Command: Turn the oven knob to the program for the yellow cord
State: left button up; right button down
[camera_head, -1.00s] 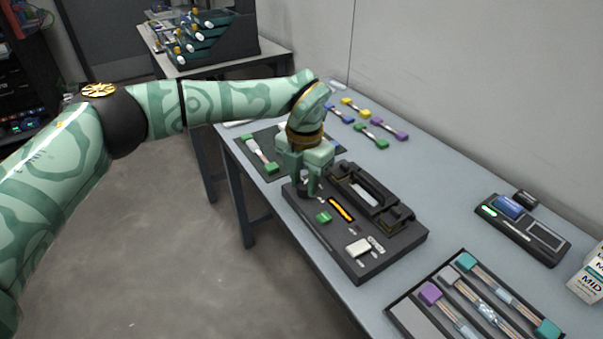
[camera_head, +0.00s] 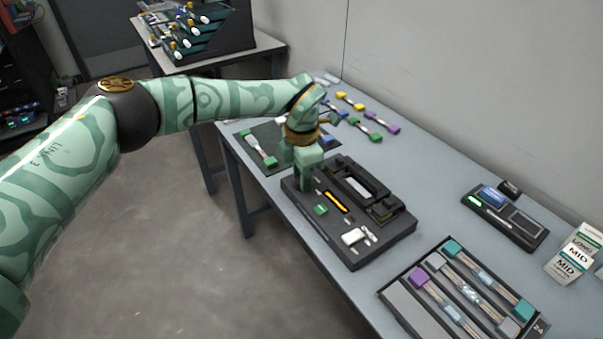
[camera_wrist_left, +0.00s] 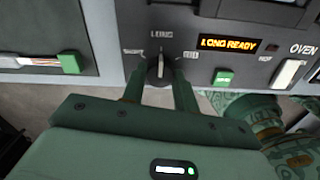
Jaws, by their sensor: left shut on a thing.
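The oven knob (camera_wrist_left: 158,68) is dark with a pale pointer, in the left wrist view. Labels stand around it: one at left that is hard to read, LONG above, and one partly hidden at right. The pointer stands roughly toward LONG. The oven display (camera_wrist_left: 230,43) reads LONG READY in orange; it glows in the head view (camera_head: 337,201) too. My left gripper (camera_head: 303,186) points down at the oven unit (camera_head: 352,262), and its fingers (camera_wrist_left: 160,88) are shut on the knob, one on each side. A yellow-ended cord (camera_head: 350,102) lies at the back of the table.
A green button (camera_head: 320,210) and a white switch (camera_head: 354,236) sit near the knob. A cord tray (camera_head: 404,302), a small device (camera_head: 505,217) and labelled boxes (camera_head: 573,252) stand at the right. Green and purple cords lie behind the oven.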

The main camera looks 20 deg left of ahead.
dwell(0.3)
pick_arm(q)
jog(key=o, duration=1)
jog(key=shift+c, duration=0.2)
notch_tip(320, 180, up, 16)
jog(key=p, duration=0.4)
jog(key=shift+r+p, duration=0.15)
jog(key=shift+p, duration=0.2)
pick_arm(e)
jog(key=r, duration=0.1)
jog(key=w+r, duration=0.2)
jog(key=r, duration=0.1)
jog(key=shift+r, duration=0.1)
jog(key=shift+s, duration=0.1)
